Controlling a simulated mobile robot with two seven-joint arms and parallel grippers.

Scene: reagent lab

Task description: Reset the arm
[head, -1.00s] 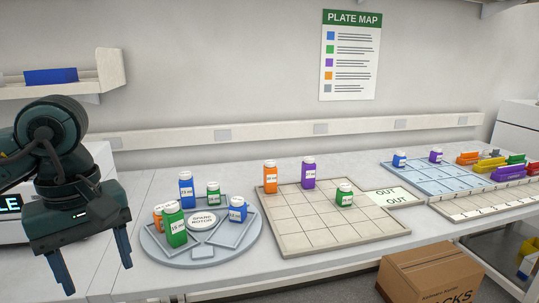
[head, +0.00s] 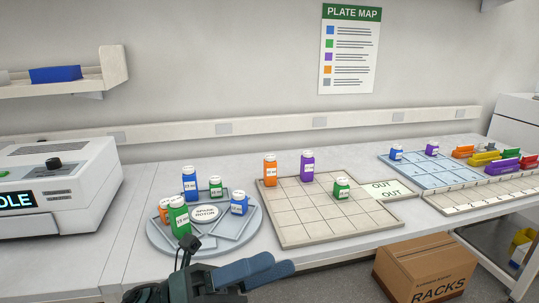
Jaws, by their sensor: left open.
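My left gripper (head: 268,268) is low in the head view, at the bottom centre, in front of the bench edge. Its blue fingers point to the right and are open, with nothing between them. Part of its dark body is cut off by the lower picture edge. My right gripper is not in view.
Behind the gripper, a round grey turntable (head: 205,249) carries several blue, green and orange bottles. A beige grid board (head: 300,239) holds an orange, a purple and a green bottle. A cardboard box (head: 400,272) stands lower right. A white instrument (head: 95,205) is at left.

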